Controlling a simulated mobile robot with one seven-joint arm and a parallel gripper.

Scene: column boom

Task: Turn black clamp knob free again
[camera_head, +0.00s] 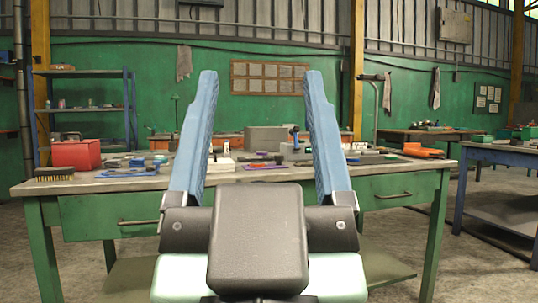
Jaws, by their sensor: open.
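My gripper (257,85) is in the foreground, its two blue fingers spread wide apart and pointing up and away, with nothing held between them. Beyond it is a green workbench (108,184) with a grey top. Between the fingers, a small upright dark and blue piece (295,134) stands near the right finger, in front of a grey block (265,139). It is too small to tell whether it is the black clamp knob. I cannot make out the knob or its clamp for certain. The gripper's body and fingers hide parts of the bench.
The bench top is cluttered: a red box (76,153) and a brush (54,172) lie left, an orange tool (422,150) lies right. A blue shelf (88,110) stands behind left, another bench (499,154) at right. Bare floor shows between the benches.

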